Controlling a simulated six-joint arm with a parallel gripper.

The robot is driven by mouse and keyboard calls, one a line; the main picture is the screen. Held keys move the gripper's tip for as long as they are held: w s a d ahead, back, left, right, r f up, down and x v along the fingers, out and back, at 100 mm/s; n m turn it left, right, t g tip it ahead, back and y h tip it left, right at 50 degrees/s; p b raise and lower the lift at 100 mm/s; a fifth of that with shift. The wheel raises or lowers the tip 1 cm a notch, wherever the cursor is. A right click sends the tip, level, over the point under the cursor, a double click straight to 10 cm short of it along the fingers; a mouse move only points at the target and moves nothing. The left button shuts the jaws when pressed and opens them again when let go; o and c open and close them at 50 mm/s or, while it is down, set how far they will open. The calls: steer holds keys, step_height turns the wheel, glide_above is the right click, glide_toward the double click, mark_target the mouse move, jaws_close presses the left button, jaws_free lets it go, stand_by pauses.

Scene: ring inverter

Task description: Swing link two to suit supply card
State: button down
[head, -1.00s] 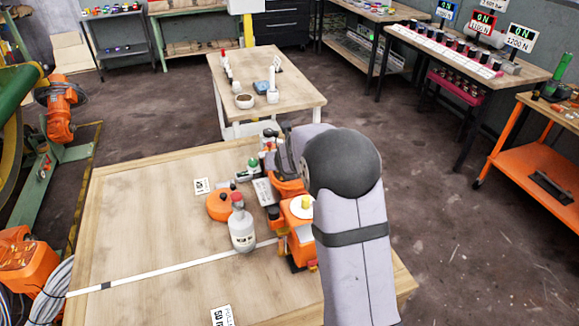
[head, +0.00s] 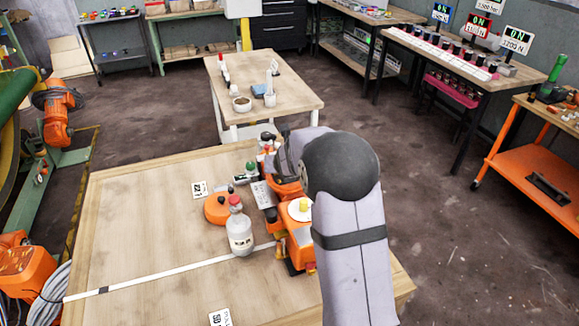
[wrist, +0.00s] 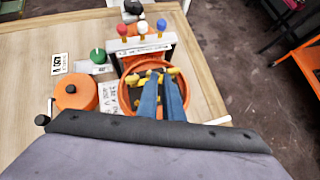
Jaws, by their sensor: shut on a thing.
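My gripper (wrist: 162,82) reaches down into a round orange housing (wrist: 128,74) in the wrist view. Its two blue fingers are close together and shut on a small yellow link among several yellow pieces in the housing. Which link is held, and its exact angle, I cannot tell because the fingers cover it. A white card with dark print (wrist: 110,98) lies left of the housing, its text too small to read. Another white printed card (wrist: 59,64) lies farther left; it also shows in the head view (head: 200,190). In the head view my arm hides the fingers.
Red, white and blue knobs stand on a white block (wrist: 145,43) behind the housing. An orange round container (wrist: 76,92) and a green knob (wrist: 97,55) are to the left. A clear bottle (head: 239,235) stands nearby. The table's left side is mostly clear.

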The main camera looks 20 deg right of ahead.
steer(key=shift+s+d+f, duration=0.1)
steer(key=shift+d+f, duration=0.15)
stand_by(0.6)
steer(key=shift+w+a+r+p, duration=0.35)
steer(key=shift+w+a+p, duration=0.05)
steer(key=shift+a, duration=0.2)
steer(key=shift+s+a+f+b, duration=0.1)
steer(key=shift+a+b, duration=0.05)
steer(key=shift+b, duration=0.15)
